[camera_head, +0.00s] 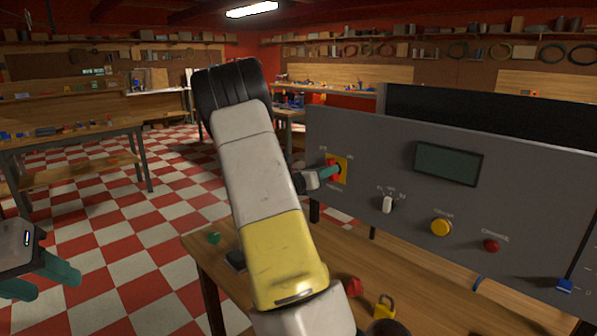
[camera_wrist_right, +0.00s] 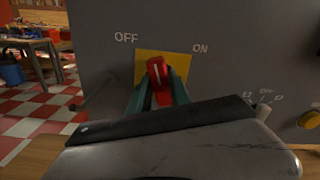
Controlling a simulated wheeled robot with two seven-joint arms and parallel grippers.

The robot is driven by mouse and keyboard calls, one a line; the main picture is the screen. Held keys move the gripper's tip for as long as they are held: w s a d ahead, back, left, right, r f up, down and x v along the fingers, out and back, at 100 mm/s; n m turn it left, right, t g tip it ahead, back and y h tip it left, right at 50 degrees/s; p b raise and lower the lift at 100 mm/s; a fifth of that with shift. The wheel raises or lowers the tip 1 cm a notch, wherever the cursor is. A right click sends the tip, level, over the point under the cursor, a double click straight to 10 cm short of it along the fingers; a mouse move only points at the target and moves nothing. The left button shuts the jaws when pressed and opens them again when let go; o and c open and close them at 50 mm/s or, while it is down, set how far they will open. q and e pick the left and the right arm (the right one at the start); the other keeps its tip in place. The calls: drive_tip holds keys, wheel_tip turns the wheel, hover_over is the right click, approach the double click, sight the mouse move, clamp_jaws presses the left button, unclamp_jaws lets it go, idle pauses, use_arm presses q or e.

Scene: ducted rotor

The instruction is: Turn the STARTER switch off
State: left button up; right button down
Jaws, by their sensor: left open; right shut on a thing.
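A red switch handle (camera_wrist_right: 156,72) stands on a yellow plate (camera_wrist_right: 146,60) on the grey panel, with OFF printed to its left and ON to its right. In the right wrist view it looks nearly upright, leaning slightly left at the top. My right gripper (camera_wrist_right: 160,82) is shut on it, a teal finger on each side. In the head view the same yellow plate (camera_head: 343,163) shows beside my right gripper (camera_head: 331,172); the label below is too small to read. My left gripper (camera_head: 52,287) is open and empty at the lower left, away from the panel.
The panel (camera_head: 340,125) also carries a white selector knob (camera_head: 387,204), a yellow button (camera_head: 441,227), a red button (camera_head: 491,245) and a display (camera_head: 447,163). A yellow padlock (camera_head: 384,307) and a red object (camera_head: 353,286) lie on the wooden bench (camera_head: 425,275). My right arm hides part of the bench.

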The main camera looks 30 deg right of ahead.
drive_tip(key=n, duration=0.4)
drive_tip(key=shift+w+a+n, duration=0.1)
drive_tip(key=shift+n, duration=0.3)
idle(0.4)
drive_tip(key=c, duration=1.2)
unclamp_jaws()
drive_tip(key=v, duration=0.7)
drive_tip(key=shift+a, duration=0.4)
